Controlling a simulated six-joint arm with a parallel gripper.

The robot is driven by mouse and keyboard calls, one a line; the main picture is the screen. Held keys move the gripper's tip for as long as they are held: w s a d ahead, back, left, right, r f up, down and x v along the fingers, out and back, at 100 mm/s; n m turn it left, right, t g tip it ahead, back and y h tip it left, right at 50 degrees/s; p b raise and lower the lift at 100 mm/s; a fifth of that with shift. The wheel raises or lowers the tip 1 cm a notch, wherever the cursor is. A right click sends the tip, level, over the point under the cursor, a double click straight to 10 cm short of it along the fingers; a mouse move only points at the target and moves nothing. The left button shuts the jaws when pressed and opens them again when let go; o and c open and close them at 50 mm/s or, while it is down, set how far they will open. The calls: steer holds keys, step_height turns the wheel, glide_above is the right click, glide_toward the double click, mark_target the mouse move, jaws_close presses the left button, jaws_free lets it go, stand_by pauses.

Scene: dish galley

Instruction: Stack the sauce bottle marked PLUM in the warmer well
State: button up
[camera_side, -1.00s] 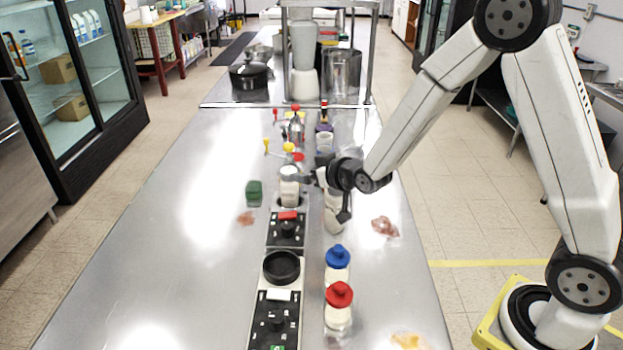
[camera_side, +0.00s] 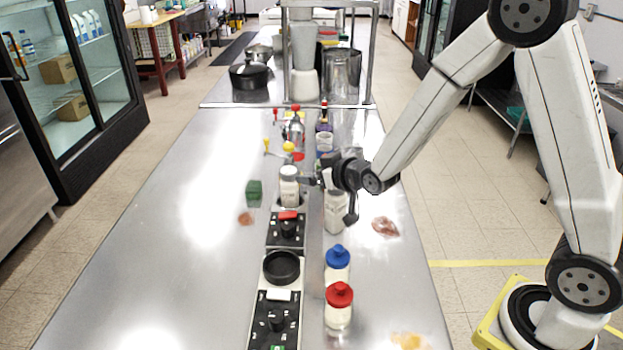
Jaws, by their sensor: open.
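A white bottle with a pale grey cap (camera_side: 289,187) stands upright in the far well of the warmer (camera_side: 266,304); how deep it sits is not clear. No PLUM label is readable on any bottle. The near well (camera_side: 281,267) is a black ring with nothing standing in it. My gripper (camera_side: 312,181) is open just right of the pale-capped bottle, its fingers pointing left towards it. I cannot tell whether they touch. Another white bottle (camera_side: 335,213) stands below my gripper, its top partly hidden by it.
A blue-capped bottle (camera_side: 337,264) and a red-capped bottle (camera_side: 339,306) stand right of the warmer. Several bottles crowd behind my gripper. A green block (camera_side: 254,190) lies left of the warmer. Food scraps lie on the counter. The counter's left side is mostly clear.

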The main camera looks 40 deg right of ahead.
steer(key=s+f+g, duration=0.2)
steer(key=s+g, duration=0.8)
steer(key=s, duration=1.1)
steer(key=shift+f+g, duration=0.25)
steer(key=shift+g, duration=0.05)
